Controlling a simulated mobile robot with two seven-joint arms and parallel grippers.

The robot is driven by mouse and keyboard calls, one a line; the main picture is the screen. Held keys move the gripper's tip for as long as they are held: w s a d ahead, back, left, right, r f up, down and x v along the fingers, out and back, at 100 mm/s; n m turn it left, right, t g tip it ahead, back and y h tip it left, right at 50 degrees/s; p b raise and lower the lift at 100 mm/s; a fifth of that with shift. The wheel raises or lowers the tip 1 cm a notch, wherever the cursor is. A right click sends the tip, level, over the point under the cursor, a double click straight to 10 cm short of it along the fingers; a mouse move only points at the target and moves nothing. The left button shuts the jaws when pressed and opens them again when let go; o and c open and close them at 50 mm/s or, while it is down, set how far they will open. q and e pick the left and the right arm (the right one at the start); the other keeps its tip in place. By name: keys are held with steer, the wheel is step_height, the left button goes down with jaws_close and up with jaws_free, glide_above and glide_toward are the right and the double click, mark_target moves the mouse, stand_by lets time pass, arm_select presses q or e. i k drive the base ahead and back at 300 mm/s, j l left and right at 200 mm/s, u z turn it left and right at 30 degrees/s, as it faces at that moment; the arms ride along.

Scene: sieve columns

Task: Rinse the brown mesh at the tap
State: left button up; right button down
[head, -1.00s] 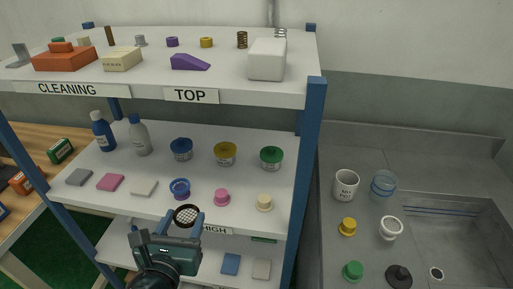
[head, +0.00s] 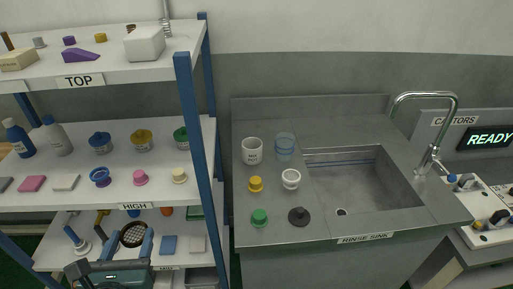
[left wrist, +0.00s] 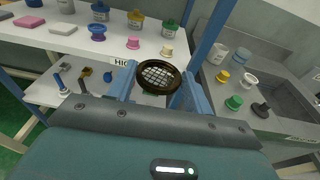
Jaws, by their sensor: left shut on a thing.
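The brown mesh (head: 133,234) is a round brown ring with a pale wire grid. My left gripper (head: 138,243) is shut on it, at the lower left of the head view in front of the shelf. In the left wrist view the mesh (left wrist: 158,77) sits between the two blue fingers, tilted to face the camera. The tap (head: 432,130) is a tall curved chrome spout with a handle, at the right end of the rinse sink (head: 360,188). The sink basin looks empty, with a drain inside. My right gripper does not show.
The blue shelf post (head: 194,150) stands between the mesh and the sink.

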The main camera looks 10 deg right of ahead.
mark_target(451, 177)
steer(key=k+l, duration=0.1)
steer(key=l, duration=0.2)
steer(key=k+l, duration=0.1)
steer(key=l, duration=0.2)
steer(key=k+l, duration=0.1)
steer(key=l, duration=1.1)
steer(key=k+l, duration=0.1)
steer(key=l, duration=0.8)
steer(key=i+l, duration=0.1)
steer(key=l, duration=0.5)
steer(key=i+l+u, duration=0.1)
steer(key=l, duration=0.25)
steer(key=i+l, duration=0.2)
steer(key=l, duration=0.15)
steer(key=i+l, duration=0.25)
steer(key=l, duration=0.15)
